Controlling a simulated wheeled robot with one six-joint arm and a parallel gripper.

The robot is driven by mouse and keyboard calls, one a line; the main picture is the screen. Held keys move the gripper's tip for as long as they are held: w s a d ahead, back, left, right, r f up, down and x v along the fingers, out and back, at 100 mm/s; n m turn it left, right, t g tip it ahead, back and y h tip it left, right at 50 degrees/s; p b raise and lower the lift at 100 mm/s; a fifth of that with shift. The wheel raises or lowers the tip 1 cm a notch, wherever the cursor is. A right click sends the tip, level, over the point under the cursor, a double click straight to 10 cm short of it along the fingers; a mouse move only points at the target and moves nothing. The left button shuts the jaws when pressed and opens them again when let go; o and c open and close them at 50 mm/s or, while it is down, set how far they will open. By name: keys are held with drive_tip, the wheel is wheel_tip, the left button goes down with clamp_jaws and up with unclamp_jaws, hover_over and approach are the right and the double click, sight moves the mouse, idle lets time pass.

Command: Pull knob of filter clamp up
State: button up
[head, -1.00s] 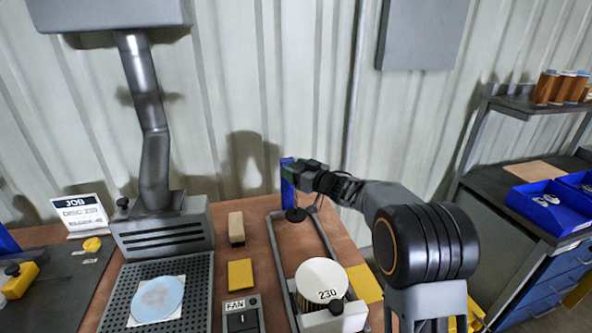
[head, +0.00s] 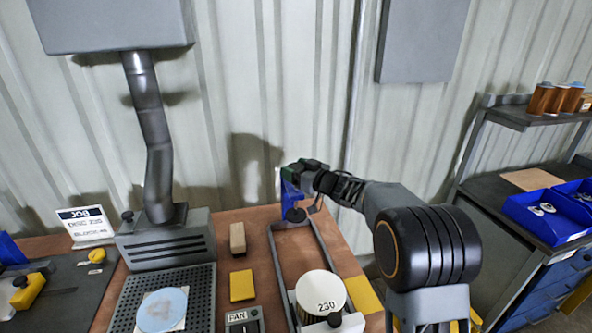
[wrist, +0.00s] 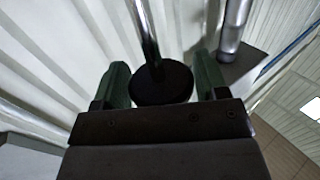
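My gripper (head: 288,177) is at the far end of a grey rail frame (head: 272,243), beside an upright blue part (head: 290,196). In the wrist view its green fingers (wrist: 162,88) are spread apart. A round black knob (wrist: 161,86) on a shiny rod shows between them, with hardly any gap on either side. I cannot tell whether they touch it.
A grey extractor box (head: 167,241) with its duct stands left of the frame. A tan block (head: 237,238) and a yellow block (head: 242,286) lie between them. A perforated plate (head: 200,290) holds a blue disc (head: 161,309). Shelves with blue bins (head: 549,213) are at right.

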drive_tip(key=o, duration=0.3)
drive_tip(key=b+v, duration=0.2)
drive_tip(key=v, duration=1.1)
drive_tip(key=shift+s+d, duration=0.25)
drive_tip(key=shift+d, duration=0.05)
